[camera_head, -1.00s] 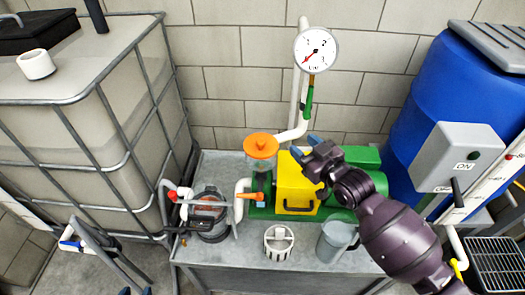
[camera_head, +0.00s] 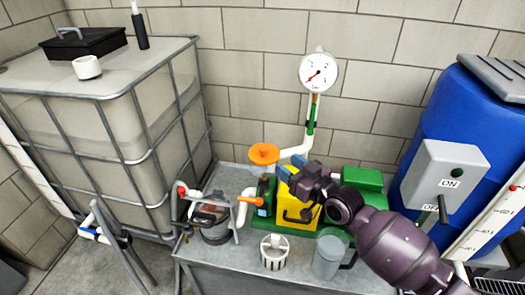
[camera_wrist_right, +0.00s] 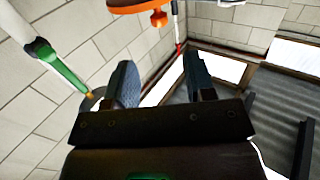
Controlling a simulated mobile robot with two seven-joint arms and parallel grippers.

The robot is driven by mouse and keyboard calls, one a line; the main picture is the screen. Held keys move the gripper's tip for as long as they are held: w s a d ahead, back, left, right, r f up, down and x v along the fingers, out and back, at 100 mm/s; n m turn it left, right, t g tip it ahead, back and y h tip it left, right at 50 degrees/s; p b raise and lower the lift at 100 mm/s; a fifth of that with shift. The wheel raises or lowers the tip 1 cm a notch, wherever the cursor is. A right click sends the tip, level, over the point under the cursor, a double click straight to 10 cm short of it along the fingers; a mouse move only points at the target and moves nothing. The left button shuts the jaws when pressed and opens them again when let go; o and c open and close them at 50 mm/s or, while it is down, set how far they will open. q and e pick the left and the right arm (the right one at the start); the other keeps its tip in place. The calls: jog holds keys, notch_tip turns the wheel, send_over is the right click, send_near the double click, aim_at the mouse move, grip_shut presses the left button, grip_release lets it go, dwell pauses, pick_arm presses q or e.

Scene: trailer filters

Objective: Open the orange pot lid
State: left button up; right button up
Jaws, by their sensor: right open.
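The orange pot lid (camera_head: 264,153) sits on top of the clear pump pot, left of the yellow pump cover (camera_head: 295,215). In the right wrist view an orange part with a knob (camera_wrist_right: 159,18), which looks like the lid, shows at the top edge, beyond the fingertips. My right gripper (camera_head: 285,172) is just right of the lid and a little lower in the picture, apart from it. Its two fingers (camera_wrist_right: 160,75) are spread with nothing between them. The pot body is mostly hidden behind the gripper and pump parts. My left gripper is not in view.
A pressure gauge (camera_head: 318,72) stands on a white pipe with a green section (camera_head: 311,115) behind the lid. A white strainer basket (camera_head: 275,250) and a grey jug (camera_head: 330,255) stand in front of the pump. A caged tank (camera_head: 120,130) is at left, a blue barrel (camera_head: 460,130) at right.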

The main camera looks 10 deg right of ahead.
aim_at(266, 150)
jog(key=b+x, duration=0.1)
jog(key=x, duration=0.9)
jog(key=shift+w+a, duration=0.15)
grip_shut()
